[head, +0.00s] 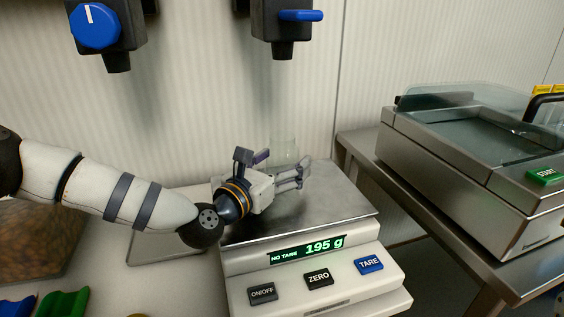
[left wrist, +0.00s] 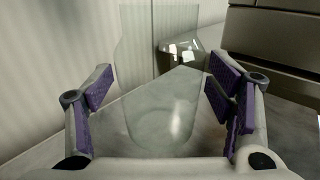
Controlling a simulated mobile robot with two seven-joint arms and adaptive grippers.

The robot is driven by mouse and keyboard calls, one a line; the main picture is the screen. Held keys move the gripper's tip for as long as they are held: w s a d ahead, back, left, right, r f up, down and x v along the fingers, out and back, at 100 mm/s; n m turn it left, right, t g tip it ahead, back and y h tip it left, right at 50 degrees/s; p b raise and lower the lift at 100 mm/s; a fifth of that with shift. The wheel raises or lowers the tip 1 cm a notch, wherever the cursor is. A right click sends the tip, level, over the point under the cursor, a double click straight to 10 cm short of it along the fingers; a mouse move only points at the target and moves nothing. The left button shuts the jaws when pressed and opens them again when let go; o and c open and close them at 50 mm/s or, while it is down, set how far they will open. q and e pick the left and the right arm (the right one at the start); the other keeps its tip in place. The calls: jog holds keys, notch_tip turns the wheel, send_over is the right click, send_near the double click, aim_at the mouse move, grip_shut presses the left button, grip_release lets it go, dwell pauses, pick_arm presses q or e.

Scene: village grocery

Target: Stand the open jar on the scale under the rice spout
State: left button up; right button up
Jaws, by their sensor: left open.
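The clear open jar (head: 284,148) stands upright on the steel pan of the scale (head: 335,208), towards its back. The scale display reads 195 g and NO TARE. A dark spout with a blue lever (head: 285,38) hangs above the jar, roughly in line with it. My left gripper (head: 280,163) is open at the jar, low over the pan. In the left wrist view the transparent jar (left wrist: 160,115) shows between the spread purple-padded fingers, with gaps on both sides. Its lower part is faint. My right gripper is out of view.
A second spout with a blue knob (head: 97,25) hangs at the upper left. A steel machine with a clear lid (head: 470,125) stands on a steel table at the right. Blue and green things (head: 58,303) lie at the lower left. The wall closes off the back.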

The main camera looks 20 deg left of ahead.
pick_arm(q)
jog(key=shift+r, duration=0.45)
jog(key=v, duration=1.2)
jog(key=shift+f+p, duration=0.2)
jog(key=shift+p, duration=0.15)
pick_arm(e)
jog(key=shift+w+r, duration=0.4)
